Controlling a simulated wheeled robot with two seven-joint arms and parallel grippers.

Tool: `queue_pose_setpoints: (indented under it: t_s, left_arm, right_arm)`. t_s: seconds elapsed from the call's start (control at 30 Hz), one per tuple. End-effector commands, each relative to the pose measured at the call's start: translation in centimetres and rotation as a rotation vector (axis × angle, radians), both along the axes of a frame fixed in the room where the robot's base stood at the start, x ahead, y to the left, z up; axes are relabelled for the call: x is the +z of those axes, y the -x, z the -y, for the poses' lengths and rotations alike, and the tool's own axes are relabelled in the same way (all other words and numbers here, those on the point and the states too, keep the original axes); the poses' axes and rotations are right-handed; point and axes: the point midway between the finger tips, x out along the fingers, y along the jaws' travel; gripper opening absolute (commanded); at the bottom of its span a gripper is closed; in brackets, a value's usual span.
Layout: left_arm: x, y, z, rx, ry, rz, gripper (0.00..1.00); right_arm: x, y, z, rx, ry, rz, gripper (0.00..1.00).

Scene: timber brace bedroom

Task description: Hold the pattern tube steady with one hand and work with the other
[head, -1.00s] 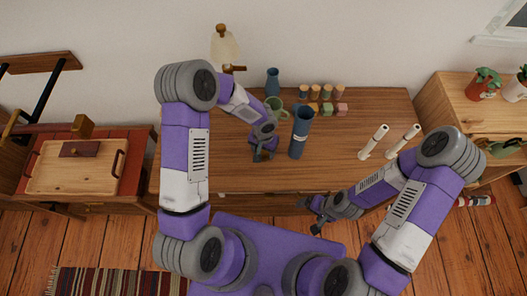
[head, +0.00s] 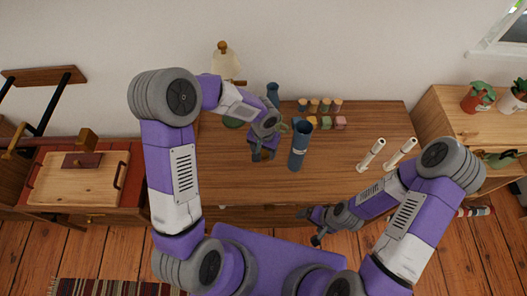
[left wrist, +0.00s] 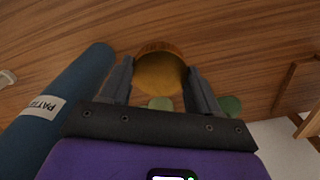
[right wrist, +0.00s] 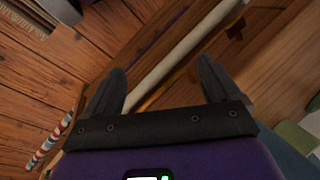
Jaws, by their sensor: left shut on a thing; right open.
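Several small coloured pieces (head: 326,122) stand in rows behind the tube. A blue vase (head: 272,93) is at the back. A shelf with potted plants (head: 478,98) is further right. The table's front middle (head: 240,185) is clear.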

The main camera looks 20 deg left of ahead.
Motion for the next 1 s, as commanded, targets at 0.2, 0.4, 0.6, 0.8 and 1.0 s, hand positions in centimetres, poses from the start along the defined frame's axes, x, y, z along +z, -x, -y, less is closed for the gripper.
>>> queue_pose_setpoints:
  t_s: [0.2,0.4,0.6,0.8,1.0]
  left_arm:
    - [-0.1,0.0,0.0,0.0,0.0,0.0,0.33]
    - [1.3,0.6,-2.3,0.062,0.0,0.003,0.33]
    - [3.1,1.9,-5.2,0.146,0.0,0.002,0.33]
    - [3.2,2.1,-5.4,0.153,0.0,0.0,0.33]
    - [3.2,2.0,-5.4,0.153,0.0,0.0,0.33]
  right_arm:
    - [0.0,0.0,0.0,0.0,0.0,0.0,0.89]
    - [0.0,0.0,0.0,0.0,0.0,0.0,0.85]
    - [0.0,0.0,0.0,0.0,0.0,0.0,0.85]
    - [0.0,0.0,0.0,0.0,0.0,0.0,0.85]
    - [0.0,0.0,0.0,0.0,0.0,0.0,0.64]
